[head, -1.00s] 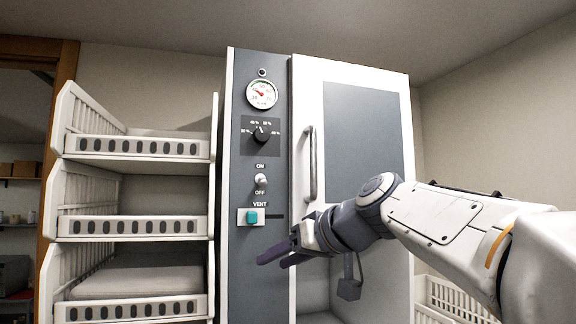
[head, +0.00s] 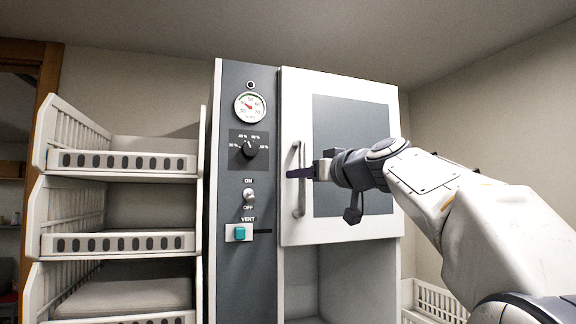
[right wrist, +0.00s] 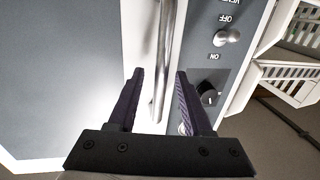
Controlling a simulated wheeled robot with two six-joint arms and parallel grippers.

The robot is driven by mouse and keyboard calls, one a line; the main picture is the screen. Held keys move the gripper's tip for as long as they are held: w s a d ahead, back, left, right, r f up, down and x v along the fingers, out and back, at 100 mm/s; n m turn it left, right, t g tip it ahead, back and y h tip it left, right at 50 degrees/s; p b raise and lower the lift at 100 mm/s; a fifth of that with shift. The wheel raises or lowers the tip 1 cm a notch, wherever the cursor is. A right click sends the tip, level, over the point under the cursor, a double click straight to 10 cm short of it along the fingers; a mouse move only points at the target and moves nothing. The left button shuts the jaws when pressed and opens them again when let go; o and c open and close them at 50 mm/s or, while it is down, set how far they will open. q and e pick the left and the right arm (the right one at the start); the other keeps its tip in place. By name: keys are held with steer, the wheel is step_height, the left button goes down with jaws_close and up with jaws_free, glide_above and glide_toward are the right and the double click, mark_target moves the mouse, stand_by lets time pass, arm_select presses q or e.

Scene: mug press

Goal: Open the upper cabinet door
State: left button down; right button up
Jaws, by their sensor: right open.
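The upper cabinet door (head: 352,222) is white with a grey panel and looks shut in the head view. Its vertical metal bar handle (head: 299,205) is near the door's left edge. My right gripper (head: 290,173) is in front of the handle at about its middle height and hides part of it. In the right wrist view the fingers of my right gripper (right wrist: 160,85) are spread apart, and the handle (right wrist: 163,60) runs up between them in the picture. I cannot tell whether the fingers touch it. My left gripper is out of view.
A grey control panel with a gauge (head: 250,107), a black knob (head: 250,149), a switch (head: 249,196) and a teal vent button (head: 240,232) is just left of the door. White shelf racks (head: 122,243) stand further left. An open compartment (head: 340,275) is below the door.

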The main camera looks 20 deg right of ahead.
steer(key=shift+w+a, duration=0.15)
steer(key=shift+w, duration=0.45)
jaws_close()
stand_by(1.1)
